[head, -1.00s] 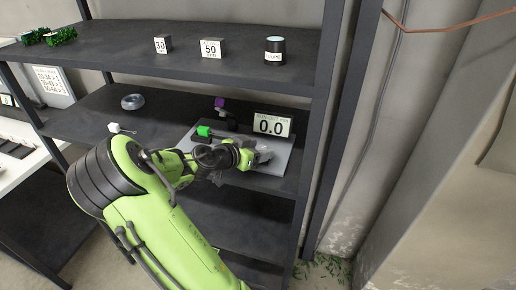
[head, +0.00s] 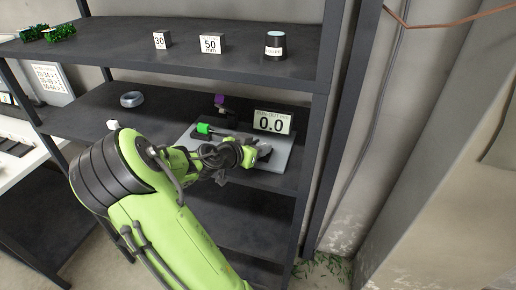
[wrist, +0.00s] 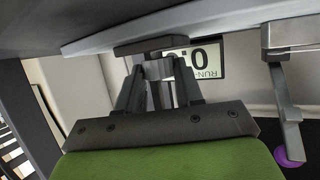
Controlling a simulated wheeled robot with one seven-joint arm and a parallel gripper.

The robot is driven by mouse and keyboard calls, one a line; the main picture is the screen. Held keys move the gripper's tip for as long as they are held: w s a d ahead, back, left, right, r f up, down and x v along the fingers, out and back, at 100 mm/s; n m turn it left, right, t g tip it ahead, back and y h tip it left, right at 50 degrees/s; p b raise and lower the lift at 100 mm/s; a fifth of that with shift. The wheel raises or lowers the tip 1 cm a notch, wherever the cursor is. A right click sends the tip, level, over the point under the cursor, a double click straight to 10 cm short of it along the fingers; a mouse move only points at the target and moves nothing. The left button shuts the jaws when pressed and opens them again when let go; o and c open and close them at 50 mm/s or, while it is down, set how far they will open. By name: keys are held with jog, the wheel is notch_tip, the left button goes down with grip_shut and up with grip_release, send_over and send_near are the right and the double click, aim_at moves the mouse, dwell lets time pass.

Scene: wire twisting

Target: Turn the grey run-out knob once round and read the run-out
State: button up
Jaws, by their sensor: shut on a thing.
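The run-out rig stands on the middle shelf, on a light grey base plate (head: 284,152). Its display (head: 271,122) reads 0.0; the display (wrist: 196,58) shows upside down and partly covered in the wrist view. My gripper (head: 262,155) is at the plate's right part, below the display. In the wrist view my gripper (wrist: 159,82) is shut on the grey knob (wrist: 158,69), with a finger on each side. My wrist and fingers hide most of the knob in the head view. A green piece (head: 204,128) and a purple piece (head: 219,100) belong to the rig.
A grey ring (head: 131,99) and a white cube (head: 113,124) lie left on the same shelf. A shelf post (head: 320,140) stands close to the right.

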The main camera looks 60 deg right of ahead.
jog(key=n+t+b, duration=0.2)
jog(key=s+n+t+b, duration=0.1)
jog(key=n+t+b, duration=0.1)
jog(key=t+b, duration=0.1)
jog(key=shift+f+n+t, duration=0.15)
jog(key=shift+n+t, duration=0.15)
jog(key=n+t+b, duration=0.2)
jog(key=b, duration=0.1)
jog(key=shift+s+n+t+y, duration=0.1)
jog(key=shift+n+t+y, duration=0.2)
jog(key=shift+t+y, duration=0.1)
jog(key=shift+n+t+y+b, duration=0.3)
jog(key=shift+n+t+b, duration=0.2)
jog(key=shift+b, duration=0.5)
jog(key=o, duration=1)
jog(key=shift+o, duration=0.2)
